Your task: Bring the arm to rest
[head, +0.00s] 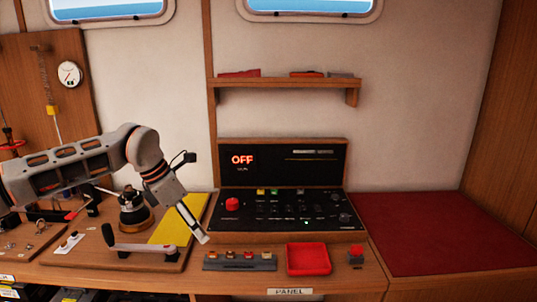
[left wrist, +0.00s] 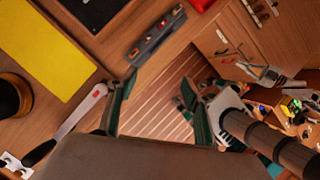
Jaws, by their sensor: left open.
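My left arm reaches in from the left in the head view. Its gripper (head: 198,228) points down and to the right over the front of the wooden counter (head: 215,283), left of the red tray. In the left wrist view the two fingers (left wrist: 158,118) stand wide apart with nothing between them, with the slatted wooden floor visible beyond.
The control panel (head: 290,211) with a red knob stands behind. A grey switch strip (head: 240,262), red tray (head: 308,260), crank handle (head: 140,247), yellow sheet (head: 170,232) and black winch (head: 135,210) are nearby. The red mat (head: 440,235) at right is clear.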

